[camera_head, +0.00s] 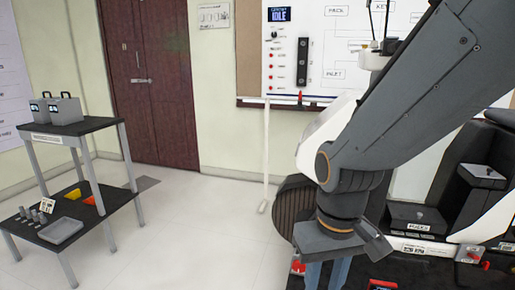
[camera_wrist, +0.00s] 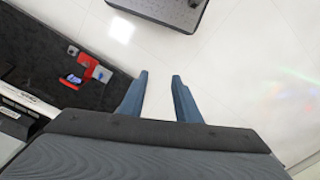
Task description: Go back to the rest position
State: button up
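My gripper (camera_wrist: 160,76) points down in the wrist view, with its two blue fingers apart and only pale tiled floor seen between them. It holds nothing. In the head view my gripper (camera_head: 327,274) shows at the bottom edge, below the bent grey and white arm that crosses the right half. Its fingertips are cut off by the frame there. The arm hides part of the wall panel and of the chassis rig.
The dark chassis rig (camera_head: 433,270) stands at the right, with a grey box (camera_head: 418,217) on it. A red part (camera_wrist: 90,70) lies on its dark surface, left of my fingers. A two-level table (camera_head: 100,124) stands at the left. Floor between is clear.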

jog(key=s+d+r+m+p, duration=0.1)
jog(key=d+r+m+p, duration=0.1)
jog(key=d+r+p, duration=0.5)
jog(key=r+p, duration=0.1)
jog(key=p, duration=0.2)
jog(key=shift+s, duration=0.15)
